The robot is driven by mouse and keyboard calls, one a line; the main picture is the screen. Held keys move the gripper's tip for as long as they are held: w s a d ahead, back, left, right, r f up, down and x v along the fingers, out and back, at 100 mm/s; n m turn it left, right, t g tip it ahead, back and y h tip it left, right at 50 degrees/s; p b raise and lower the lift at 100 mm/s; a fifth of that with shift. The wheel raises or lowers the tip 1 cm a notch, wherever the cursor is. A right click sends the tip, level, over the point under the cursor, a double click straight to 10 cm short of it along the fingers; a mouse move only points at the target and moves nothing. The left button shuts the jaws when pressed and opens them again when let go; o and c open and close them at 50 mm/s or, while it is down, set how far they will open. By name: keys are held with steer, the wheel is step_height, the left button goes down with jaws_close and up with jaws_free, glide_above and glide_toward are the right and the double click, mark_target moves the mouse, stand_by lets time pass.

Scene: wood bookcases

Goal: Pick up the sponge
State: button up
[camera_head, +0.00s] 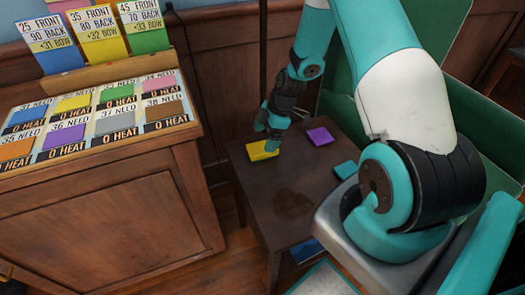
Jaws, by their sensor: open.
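A yellow block (259,151), which looks like a sponge, lies flat on the small dark wood table (292,180) near its left back side. My gripper (270,140) points down just over the block's right part and is open. Whether the fingers touch the block or stand around it, I cannot tell. The fingers and hand hide part of the block's right edge. A purple block (321,136) lies to the right on the same table, and a teal block (345,169) lies near the table's right side, close to my arm. They are similar in size.
A wood cabinet (110,235) with colored cards (70,131) and standing cards (97,35) on top stands at the left. A wood-panelled wall (225,75) rises behind the table. A green panel (440,20) stands at the right behind my arm. The table's front middle is bare.

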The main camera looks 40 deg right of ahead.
mark_target(260, 147)
steer(key=x, duration=0.5)
steer(key=shift+s, duration=0.2)
steer(key=c, duration=1)
steer(key=shift+d+r, duration=0.1)
steer(key=shift+r, duration=0.1)
step_height(260, 147, up, 20)
steer(key=p, duration=0.2)
steer(key=shift+f, duration=0.15)
